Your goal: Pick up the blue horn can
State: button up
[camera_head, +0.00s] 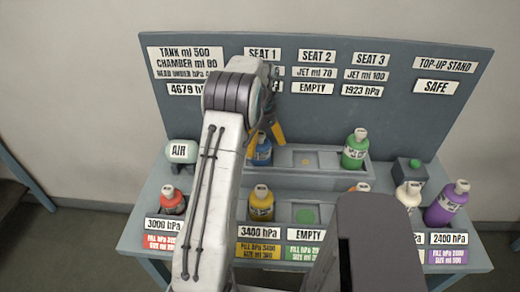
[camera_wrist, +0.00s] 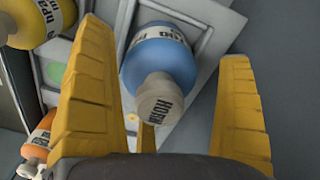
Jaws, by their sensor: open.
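The blue horn can (camera_head: 263,154) stands in the left seat of the grey rack, below the SEAT 1 label, partly hidden by my arm. In the wrist view the blue can (camera_wrist: 162,62), with a grey-beige cap marked HORN, shows between my yellow fingers. My gripper (camera_head: 265,138) is open at the can's top, one finger on each side. In the wrist view there is a visible gap to the right finger; I cannot tell whether any finger touches the can.
A green can (camera_head: 354,150) stands in the right seat; the middle seat is empty. In front stand red (camera_head: 172,201), yellow (camera_head: 261,204), orange, cream (camera_head: 408,195) and purple (camera_head: 446,204) cans. A grey panel (camera_head: 410,115) rises behind. A green-buttoned box (camera_head: 408,170) stands right.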

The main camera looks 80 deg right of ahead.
jog(key=shift+f, duration=0.1)
jog(key=shift+c, duration=0.4)
jog(key=c, duration=1.3)
jog(key=shift+o, duration=0.2)
